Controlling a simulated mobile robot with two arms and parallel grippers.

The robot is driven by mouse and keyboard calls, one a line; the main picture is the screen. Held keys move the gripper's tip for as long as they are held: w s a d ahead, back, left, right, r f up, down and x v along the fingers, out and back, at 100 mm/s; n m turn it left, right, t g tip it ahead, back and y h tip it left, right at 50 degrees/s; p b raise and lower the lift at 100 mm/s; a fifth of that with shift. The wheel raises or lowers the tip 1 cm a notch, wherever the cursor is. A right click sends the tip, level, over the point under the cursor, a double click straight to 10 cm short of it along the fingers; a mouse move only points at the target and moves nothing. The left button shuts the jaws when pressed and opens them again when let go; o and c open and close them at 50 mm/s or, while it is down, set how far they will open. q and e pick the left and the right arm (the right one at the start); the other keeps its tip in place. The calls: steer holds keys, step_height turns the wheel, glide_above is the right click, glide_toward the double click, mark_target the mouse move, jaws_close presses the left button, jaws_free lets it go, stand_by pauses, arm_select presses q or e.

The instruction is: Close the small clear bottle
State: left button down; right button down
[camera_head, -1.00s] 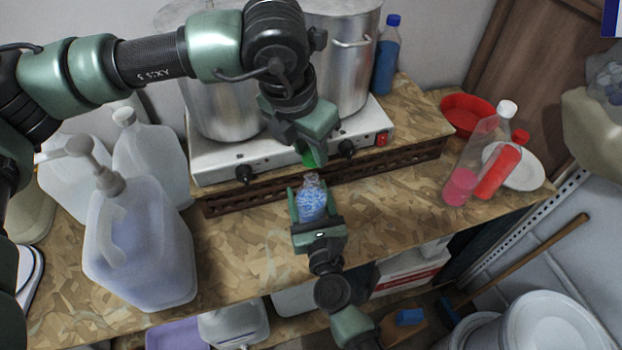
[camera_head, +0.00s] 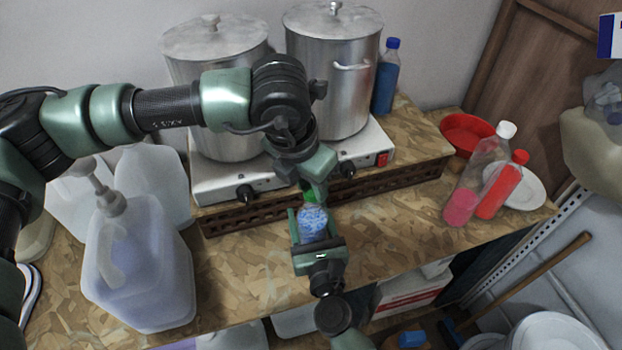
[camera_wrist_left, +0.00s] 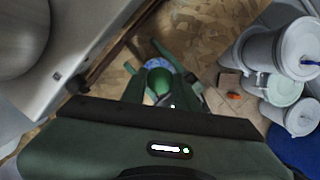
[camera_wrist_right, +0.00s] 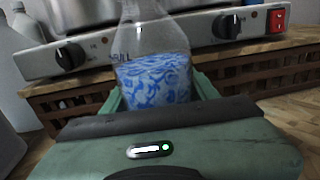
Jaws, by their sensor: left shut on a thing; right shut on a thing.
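The small clear bottle (camera_head: 313,223) has a blue-and-white pattern on its lower part and stands upright at the front of the bench. My right gripper (camera_head: 315,240) is shut around its body; the right wrist view shows the bottle (camera_wrist_right: 155,75) between the fingers. My left gripper (camera_head: 315,188) comes down from above and is shut on a green cap (camera_head: 312,196). The cap is at the bottle's top, and the left wrist view shows it (camera_wrist_left: 160,82) over the bottle. The bottle's mouth is hidden, so I cannot tell if the cap touches it.
Behind stand a white hot plate (camera_head: 225,181) and two steel pots (camera_head: 325,80). A large translucent pump jug (camera_head: 140,260) is at left. A tilted clear bottle (camera_head: 480,175), a red bottle (camera_head: 500,190) and a red bowl (camera_head: 465,135) are at right. Bare bench lies between.

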arm_select(q)
steer(key=shift+f, duration=0.35)
steer(key=shift+f, duration=0.6)
stand_by(0.3)
